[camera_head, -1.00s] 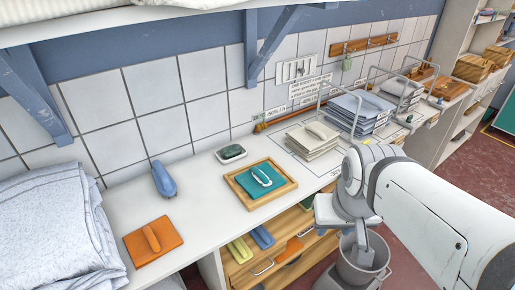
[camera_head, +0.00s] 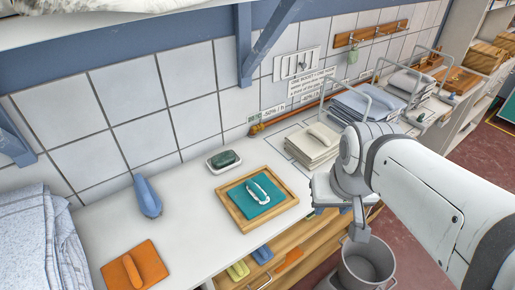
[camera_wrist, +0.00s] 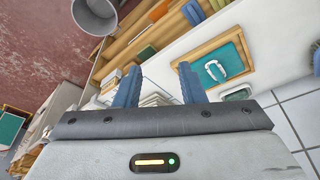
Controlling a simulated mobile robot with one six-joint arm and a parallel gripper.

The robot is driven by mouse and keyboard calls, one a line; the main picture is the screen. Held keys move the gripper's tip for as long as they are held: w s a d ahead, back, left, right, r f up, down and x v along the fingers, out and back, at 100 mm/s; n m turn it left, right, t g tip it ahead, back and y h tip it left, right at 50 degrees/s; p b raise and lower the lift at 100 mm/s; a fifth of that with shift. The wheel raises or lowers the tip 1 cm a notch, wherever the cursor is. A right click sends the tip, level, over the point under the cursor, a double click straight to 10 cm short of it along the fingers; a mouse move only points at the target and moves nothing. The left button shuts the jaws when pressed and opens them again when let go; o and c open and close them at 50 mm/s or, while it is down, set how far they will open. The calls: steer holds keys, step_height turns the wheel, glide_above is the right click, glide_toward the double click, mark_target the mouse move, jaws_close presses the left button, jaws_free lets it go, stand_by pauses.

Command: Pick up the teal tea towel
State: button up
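The teal tea towel (camera_head: 253,207) lies flat and folded in a shallow wooden tray (camera_head: 289,205) on the white counter. A white raised loop (camera_head: 258,190) sits on top of it. The towel also shows in the wrist view (camera_wrist: 211,72), at upper right. My gripper (camera_wrist: 158,78) is open in the wrist view, its two blue fingers apart with nothing between them. In the head view my gripper (camera_head: 359,227) hangs at the right, beyond the counter's front edge and above a grey bucket. It is clear of the towel and tray.
A soap dish (camera_head: 223,162) stands behind the tray. A blue iron-shaped object (camera_head: 147,197) and an orange folded cloth (camera_head: 133,266) lie left. Folded cream linen (camera_head: 313,147) and wire racks stand right. A bucket (camera_head: 367,265) is below my gripper.

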steer(key=shift+o, duration=0.7)
steer(key=shift+w+a, duration=0.1)
steer(key=shift+w, duration=0.05)
steer(key=w+a+f+n+b, duration=0.1)
steer(key=w+a, duration=0.1)
steer(key=w, duration=0.1)
steer(key=w+a+n+g+b, duration=0.1)
steer(key=w+a, duration=0.1)
steer(key=w, duration=0.2)
steer(key=w+a+f+n+b, duration=0.1)
steer(key=w+a, duration=0.1)
steer(key=w, duration=0.1)
steer(key=shift+w+f+g, duration=0.3)
steer(key=n+g+b, duration=0.2)
steer(key=n+b, duration=0.1)
steer(key=n, duration=0.1)
glide_above(256, 188)
steer(key=f, duration=0.6)
steer(key=shift+a+f, duration=0.15)
steer(key=shift+a, duration=0.05)
steer(key=f, duration=0.7)
steer(key=shift+d+f+p, duration=0.2)
steer(key=shift+f+p, duration=0.15)
jaws_close()
